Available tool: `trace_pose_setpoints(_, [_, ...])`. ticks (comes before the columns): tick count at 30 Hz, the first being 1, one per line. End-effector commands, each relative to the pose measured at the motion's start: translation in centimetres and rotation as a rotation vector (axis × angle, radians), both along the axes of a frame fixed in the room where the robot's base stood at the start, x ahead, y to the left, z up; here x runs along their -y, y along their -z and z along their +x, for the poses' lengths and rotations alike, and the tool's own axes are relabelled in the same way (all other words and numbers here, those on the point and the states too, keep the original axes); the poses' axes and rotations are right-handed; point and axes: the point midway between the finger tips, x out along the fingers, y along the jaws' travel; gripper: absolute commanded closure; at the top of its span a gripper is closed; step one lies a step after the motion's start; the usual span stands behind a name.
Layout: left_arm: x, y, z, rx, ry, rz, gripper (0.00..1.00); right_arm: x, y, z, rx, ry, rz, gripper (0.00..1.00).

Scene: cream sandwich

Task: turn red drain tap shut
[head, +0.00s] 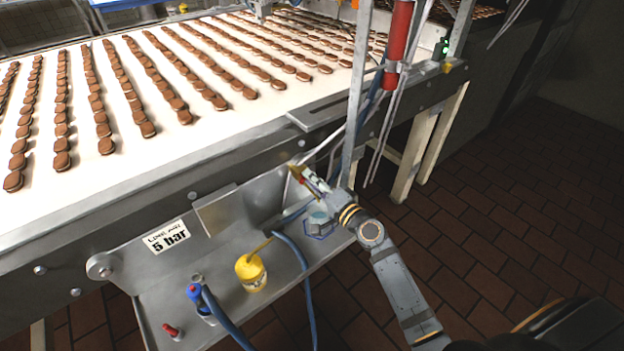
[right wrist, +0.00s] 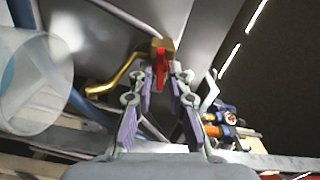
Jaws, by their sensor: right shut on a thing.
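The red drain tap (right wrist: 160,66) is a small red lever on a brass body with a curved brass spout, seen in the right wrist view. In the head view the brass tap body (head: 294,169) shows at the sloped metal chute under the conveyor, with its lever mostly covered by my gripper. My right gripper (head: 305,181) reaches it from the lower right. In the right wrist view the right gripper's fingers (right wrist: 161,84) stand on both sides of the red lever and are shut on it. My left gripper is in neither view.
A clear bucket (head: 319,216) stands beside my right gripper. A yellow container (head: 251,273), a blue-topped bottle (head: 195,296) and blue hoses (head: 303,275) lie on the lower metal shelf. A steel upright (head: 354,105) rises close behind the gripper. Brown biscuits cover the white conveyor (head: 200,135).

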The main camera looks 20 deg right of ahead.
Motion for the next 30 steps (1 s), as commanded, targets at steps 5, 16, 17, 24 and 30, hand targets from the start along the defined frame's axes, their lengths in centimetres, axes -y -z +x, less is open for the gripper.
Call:
trace_pose_setpoints(5, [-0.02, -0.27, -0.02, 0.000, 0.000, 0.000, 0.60, 0.04, 0.05, 0.00, -0.040, 0.001, 0.109, 1.00])
trace_pose_setpoints(16, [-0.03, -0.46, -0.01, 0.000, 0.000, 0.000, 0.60, 0.04, 0.15, -0.01, -0.082, 0.001, 0.228, 1.00])
trace_pose_setpoints(17, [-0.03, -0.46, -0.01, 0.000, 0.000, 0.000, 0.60, 0.03, 0.16, -0.01, -0.085, 0.001, 0.231, 1.00])
trace_pose_setpoints(24, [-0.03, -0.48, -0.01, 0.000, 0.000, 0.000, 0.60, 0.04, 0.19, -0.01, -0.088, 0.001, 0.241, 1.00])
trace_pose_setpoints(30, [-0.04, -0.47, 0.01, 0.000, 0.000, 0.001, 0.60, 0.03, 0.19, -0.01, -0.088, 0.001, 0.241, 1.00])
